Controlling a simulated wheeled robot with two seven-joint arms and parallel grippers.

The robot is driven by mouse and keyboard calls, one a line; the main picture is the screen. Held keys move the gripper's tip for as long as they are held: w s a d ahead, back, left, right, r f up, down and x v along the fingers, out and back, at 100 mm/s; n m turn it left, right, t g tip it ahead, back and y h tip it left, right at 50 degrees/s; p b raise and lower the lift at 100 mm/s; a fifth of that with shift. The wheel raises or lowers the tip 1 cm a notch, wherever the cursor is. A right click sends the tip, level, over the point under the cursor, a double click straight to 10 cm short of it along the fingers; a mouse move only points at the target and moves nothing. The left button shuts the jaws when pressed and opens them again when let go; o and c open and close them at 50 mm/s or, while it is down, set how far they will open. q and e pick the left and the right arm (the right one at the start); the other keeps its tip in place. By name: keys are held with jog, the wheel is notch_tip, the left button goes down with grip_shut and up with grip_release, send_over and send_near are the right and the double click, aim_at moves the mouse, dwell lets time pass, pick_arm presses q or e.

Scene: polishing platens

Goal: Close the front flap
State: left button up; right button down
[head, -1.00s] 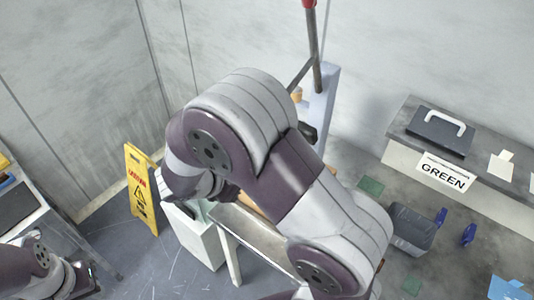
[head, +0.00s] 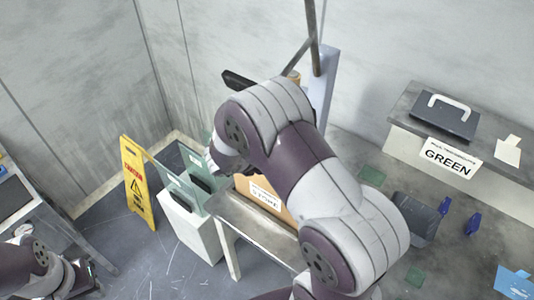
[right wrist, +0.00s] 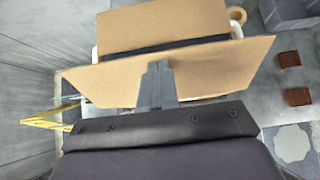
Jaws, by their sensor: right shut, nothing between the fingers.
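The cardboard box (head: 262,190) stands on a metal bench in the head view, with a printed label on its side; my right arm hides much of it. In the right wrist view its near flap (right wrist: 220,68) is a wide tan panel, tilted up and out, not flat. A dark gap shows behind it, then another cardboard panel (right wrist: 165,25). My right gripper (right wrist: 155,85) is shut and empty, its fingers in front of the near flap; I cannot tell whether they touch it.
A yellow caution sign (head: 138,185) and a white stand (head: 192,230) are left of the bench (head: 240,222). A grey post (head: 322,85) rises behind the box. At the right are a GREEN-labelled counter (head: 450,160) and a grey bin (head: 412,215).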

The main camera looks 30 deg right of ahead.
jog(key=shift+d, duration=0.1)
dwell(0.4)
jog(key=shift+w+d+g+y+p, duration=0.3)
jog(key=shift+d+y+p, duration=0.3)
jog(key=shift+y, duration=0.2)
jog(key=shift+w+d+f+p, duration=0.15)
jog(key=shift+d+f+p, duration=0.1)
jog(key=shift+d, duration=0.2)
jog(key=shift+w+d+f+p, duration=0.15)
jog(key=shift+d+f, duration=0.05)
jog(key=shift+d, duration=0.2)
jog(key=shift+w+d+f, duration=0.15)
jog(key=shift+d, duration=0.15)
jog(key=shift+w+d+f+y+p, duration=0.15)
jog(key=shift+d+y+p, duration=0.15)
jog(key=shift+y, duration=0.2)
jog(key=shift+w+d+f+g, duration=0.15)
jog(key=shift+d+f, duration=0.2)
jog(key=shift+f, duration=0.2)
jog(key=shift+w+d+f+g, duration=0.1)
jog(key=shift+d+f+g, duration=0.05)
jog(key=shift+d+f, duration=0.3)
jog(key=shift+b+x, duration=1.45)
jog(key=shift+a+f, duration=0.15)
jog(key=shift+a, duration=0.1)
